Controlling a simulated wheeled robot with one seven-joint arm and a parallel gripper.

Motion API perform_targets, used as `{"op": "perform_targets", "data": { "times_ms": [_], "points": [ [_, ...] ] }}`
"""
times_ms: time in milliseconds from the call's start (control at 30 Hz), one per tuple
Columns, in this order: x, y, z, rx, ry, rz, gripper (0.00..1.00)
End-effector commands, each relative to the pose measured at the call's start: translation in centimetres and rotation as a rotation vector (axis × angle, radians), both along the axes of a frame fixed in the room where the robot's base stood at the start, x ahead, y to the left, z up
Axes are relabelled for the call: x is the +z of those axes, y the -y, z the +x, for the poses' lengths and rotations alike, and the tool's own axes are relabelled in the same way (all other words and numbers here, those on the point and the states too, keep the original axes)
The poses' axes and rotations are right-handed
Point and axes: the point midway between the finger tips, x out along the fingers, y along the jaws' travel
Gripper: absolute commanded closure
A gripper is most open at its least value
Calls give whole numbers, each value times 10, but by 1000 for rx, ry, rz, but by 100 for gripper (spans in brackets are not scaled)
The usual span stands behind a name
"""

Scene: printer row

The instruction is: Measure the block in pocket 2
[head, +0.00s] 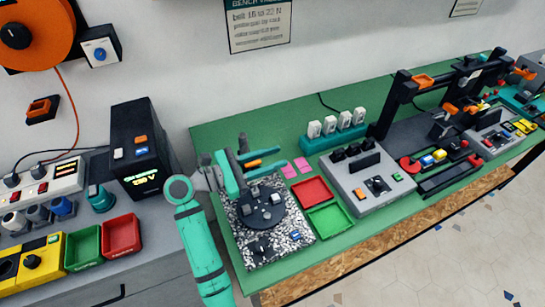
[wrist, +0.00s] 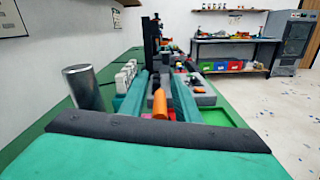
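A dark round turntable (head: 262,208) sits on a speckled grey stone plate (head: 290,232). Small light blocks or fittings show on the turntable. They are too small to tell apart, and I cannot read which pocket is number 2. My gripper (head: 250,163) is at the back left of the plate, above and behind the turntable, and hides part of it. In the wrist view the two teal fingers (wrist: 162,98) point forward and stand apart. An orange piece (wrist: 160,105) shows between them; I cannot see a grip on it. No block is visible in the fingers.
A red tray (head: 312,191) and green tray (head: 329,219) lie right of the plate. A grey console (head: 365,183) stands farther right, with white switches (head: 337,123) behind. A metal cylinder (wrist: 82,88) rises left of the fingers in the wrist view. A black instrument (head: 138,145) stands left of my arm.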

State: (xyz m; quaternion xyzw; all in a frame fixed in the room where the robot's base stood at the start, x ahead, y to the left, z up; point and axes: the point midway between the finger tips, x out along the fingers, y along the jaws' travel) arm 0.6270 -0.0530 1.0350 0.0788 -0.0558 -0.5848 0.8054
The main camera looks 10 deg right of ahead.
Motion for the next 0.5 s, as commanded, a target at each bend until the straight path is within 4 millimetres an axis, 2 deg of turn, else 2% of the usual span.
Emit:
{"op": "perform_targets", "data": {
  "times_ms": [267,500],
  "points": [
    [2,-7,-2,2,2,-1,71],
    [1,-44,-13,4,2,-1,71]
  ]
}}
